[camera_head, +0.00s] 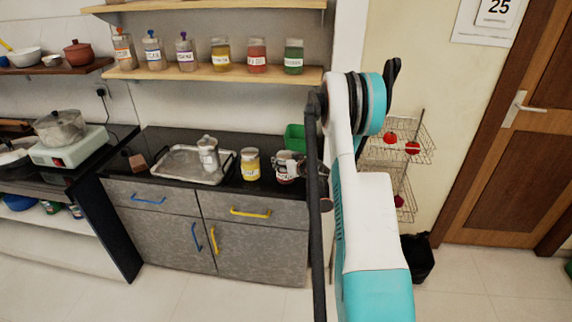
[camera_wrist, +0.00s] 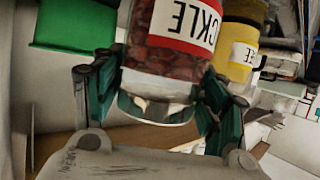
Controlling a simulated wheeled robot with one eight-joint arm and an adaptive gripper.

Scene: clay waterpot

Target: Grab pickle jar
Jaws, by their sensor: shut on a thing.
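The pickle jar (camera_wrist: 172,65) fills the upper middle of the wrist view. It is a glass jar with dark reddish-brown contents and a white label with a red band reading "CKLE". My gripper (camera_wrist: 160,100) has one teal finger on each side of the jar and is shut on it. In the head view the jar (camera_head: 286,170) is at the right part of the black counter, partly hidden by my gripper (camera_head: 290,160) and arm. I cannot tell whether its base touches the counter.
A yellow jar (camera_head: 250,164) stands close left of the pickle jar. A green bin (camera_head: 295,138) is behind. A shelf (camera_head: 215,74) with several jars hangs above. A wire rack (camera_head: 400,150) stands right.

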